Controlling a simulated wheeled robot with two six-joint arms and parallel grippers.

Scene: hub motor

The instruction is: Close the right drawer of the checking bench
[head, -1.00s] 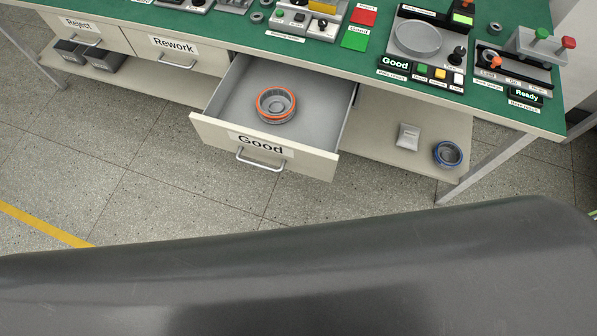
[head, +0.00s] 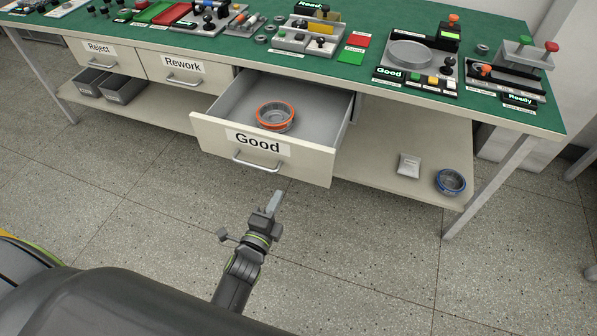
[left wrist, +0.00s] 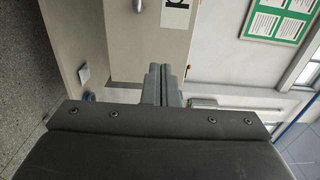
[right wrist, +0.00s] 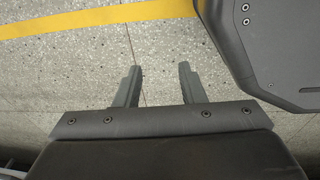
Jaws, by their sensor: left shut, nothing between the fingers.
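The right drawer of the checking bench, labelled Good (head: 320,160), is pulled well out in the head view. An orange-rimmed grey ring part (head: 275,117) lies inside it. Its front has a bar handle (head: 257,162). My left gripper (head: 274,203) is shut and empty, in front of and below the drawer front, apart from it. The left wrist view shows its closed fingers (left wrist: 165,84) pointing toward a pale panel with part of a label and handle. My right gripper (right wrist: 158,85) is open and empty over the floor in the right wrist view.
The green bench top (head: 300,60) carries fixtures, buttons and a scale. The Rework drawer (head: 182,72) and Reject drawer (head: 105,54) are shut. The lower shelf (head: 395,185) holds grey bins (head: 122,88), a small grey block (head: 409,166) and a blue-rimmed ring (head: 450,182). Floor before the bench is clear.

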